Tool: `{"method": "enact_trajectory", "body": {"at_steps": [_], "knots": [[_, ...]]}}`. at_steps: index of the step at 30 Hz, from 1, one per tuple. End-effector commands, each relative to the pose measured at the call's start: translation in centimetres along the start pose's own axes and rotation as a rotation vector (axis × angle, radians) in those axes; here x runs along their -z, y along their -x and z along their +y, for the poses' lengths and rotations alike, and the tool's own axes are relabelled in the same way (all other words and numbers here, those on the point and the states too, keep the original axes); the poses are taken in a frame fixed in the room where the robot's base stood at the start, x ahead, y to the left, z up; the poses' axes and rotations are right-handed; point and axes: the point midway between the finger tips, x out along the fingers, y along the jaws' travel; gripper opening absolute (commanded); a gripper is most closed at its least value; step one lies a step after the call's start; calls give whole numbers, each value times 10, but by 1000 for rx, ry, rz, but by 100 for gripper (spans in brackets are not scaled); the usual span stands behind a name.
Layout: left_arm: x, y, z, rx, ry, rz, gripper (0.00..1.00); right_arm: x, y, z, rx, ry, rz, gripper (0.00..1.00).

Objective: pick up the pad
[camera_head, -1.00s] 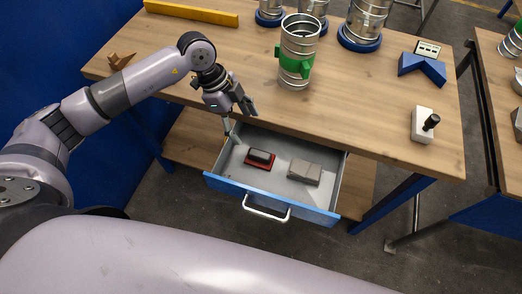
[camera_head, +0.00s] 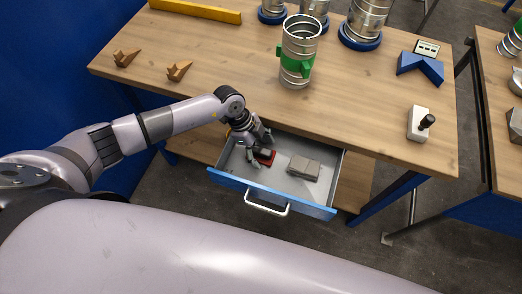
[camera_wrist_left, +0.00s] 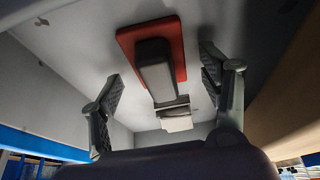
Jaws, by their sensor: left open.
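A red pad with a dark grey block-shaped top (camera_head: 267,157) lies in the open drawer, partly hidden by my left gripper in the head view. In the left wrist view the red pad (camera_wrist_left: 179,45) shows ahead of and between the fingers, its dark handle running lengthwise. My left gripper (camera_head: 258,155) is inside the drawer, over the pad's left side. Its two fingers, also in the left wrist view (camera_wrist_left: 163,88), are spread apart with nothing held. A grey block (camera_head: 304,167) lies to the right of the pad. My right gripper is not in view.
The drawer (camera_head: 275,193) is pulled out below the wooden table (camera_head: 370,110), its blue front and white handle facing me. The tabletop edge lies close behind my gripper. A metal duct with a green band (camera_head: 299,52) and two wooden wedges (camera_head: 178,70) stand on the table.

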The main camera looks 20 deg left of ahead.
Motion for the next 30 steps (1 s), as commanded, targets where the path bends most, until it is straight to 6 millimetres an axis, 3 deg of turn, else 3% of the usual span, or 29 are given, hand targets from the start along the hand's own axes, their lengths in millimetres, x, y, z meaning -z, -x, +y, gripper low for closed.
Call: {"method": "enact_trajectory", "body": {"at_steps": [7,30], "knots": [[0,-2,0,1,-1,0,69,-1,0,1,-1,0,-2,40],[0,-1,0,1,0,0,18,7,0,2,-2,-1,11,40]]}}
